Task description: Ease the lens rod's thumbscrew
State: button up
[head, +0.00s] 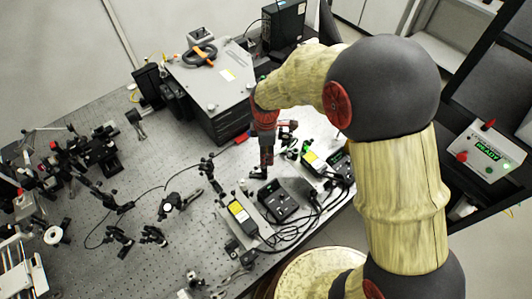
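My gripper (262,172) hangs pointing down over the right part of the optical bench (155,165), beyond the black control box. Its fingers are small and dark here, so I cannot tell whether they are open or shut, or whether they touch anything. Several black post-mounted optics stand on the bench, including one mount (208,166) left of my gripper and another (172,204) farther left and nearer. I cannot tell which of them is the lens rod. Its thumbscrew is too small to make out or is hidden.
A large grey box (212,85) stands behind my gripper. A black control box (277,200) and yellow-labelled units (241,213) with loose cables crowd the front right. Dense optics (95,150) fill the left. A panel reading READY (487,150) is at far right.

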jog(key=shift+r, duration=0.1)
notch_tip(320, 180, up, 12)
dwell(0.5)
dwell(0.4)
jog(key=s+d+m+t+b, duration=0.2)
jog(key=s+d+m+b, duration=0.5)
jog(key=s+m, duration=0.2)
jog(key=s+d+m+t+b, duration=0.3)
jog(key=s+d+m+b, duration=0.4)
jog(key=s, duration=0.4)
jog(key=shift+d+r+m+t, duration=0.15)
jog(key=shift+d+m+t, duration=0.15)
jog(key=shift+m, duration=0.6)
